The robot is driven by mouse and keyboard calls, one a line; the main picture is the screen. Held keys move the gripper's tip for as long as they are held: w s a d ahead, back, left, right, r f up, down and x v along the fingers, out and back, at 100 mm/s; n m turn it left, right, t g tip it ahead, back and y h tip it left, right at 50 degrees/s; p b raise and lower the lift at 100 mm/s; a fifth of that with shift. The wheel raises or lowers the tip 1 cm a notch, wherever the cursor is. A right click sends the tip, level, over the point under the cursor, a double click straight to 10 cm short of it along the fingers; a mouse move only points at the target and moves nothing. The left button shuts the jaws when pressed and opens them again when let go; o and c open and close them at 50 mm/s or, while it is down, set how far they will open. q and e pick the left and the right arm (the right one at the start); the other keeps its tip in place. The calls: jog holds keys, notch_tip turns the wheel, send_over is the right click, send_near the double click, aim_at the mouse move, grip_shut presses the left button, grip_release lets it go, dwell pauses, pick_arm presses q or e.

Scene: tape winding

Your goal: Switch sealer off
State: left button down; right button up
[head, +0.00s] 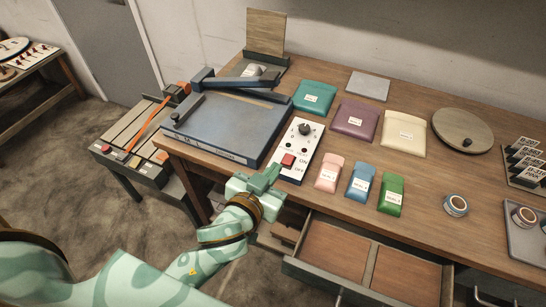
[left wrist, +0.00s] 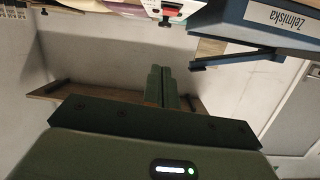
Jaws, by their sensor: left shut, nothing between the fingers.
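The sealer (head: 225,125) is a flat blue-grey unit with a dark hinged arm, at the left end of the wooden table. Its white control panel (head: 304,147) beside it has a black knob, and a red switch (head: 288,160) near the ON and OFF labels. I cannot tell which way the switch is set. My left gripper (head: 272,172) is shut and empty, just in front of the panel's near end, close to the switch. In the left wrist view the shut fingers (left wrist: 162,88) point toward the table, with the sealer's labelled blue side (left wrist: 260,25) at upper right. My right gripper is not in view.
Pink (head: 328,172), blue (head: 360,182) and green (head: 391,193) pouches lie right of the panel, with larger pouches behind. An open drawer (head: 368,262) juts out below the table's front edge. A low slatted stand (head: 130,140) is at left.

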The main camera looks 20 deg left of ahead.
pick_arm(q)
jog(key=n, duration=0.1)
jog(key=b, duration=0.2)
send_over(285, 163)
jog(key=shift+s+f, duration=0.2)
jog(key=shift+f, duration=1)
jog(key=f, duration=0.1)
jog(key=f+b, duration=0.1)
jog(key=shift+w+f, duration=0.3)
jog(key=shift+f, duration=0.7)
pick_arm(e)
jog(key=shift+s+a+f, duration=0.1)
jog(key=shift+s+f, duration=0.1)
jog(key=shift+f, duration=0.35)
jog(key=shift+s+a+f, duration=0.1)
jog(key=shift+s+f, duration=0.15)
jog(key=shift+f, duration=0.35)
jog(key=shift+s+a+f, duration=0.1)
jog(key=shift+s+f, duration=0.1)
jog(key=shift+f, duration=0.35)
pick_arm(q)
jog(key=shift+s, duration=0.1)
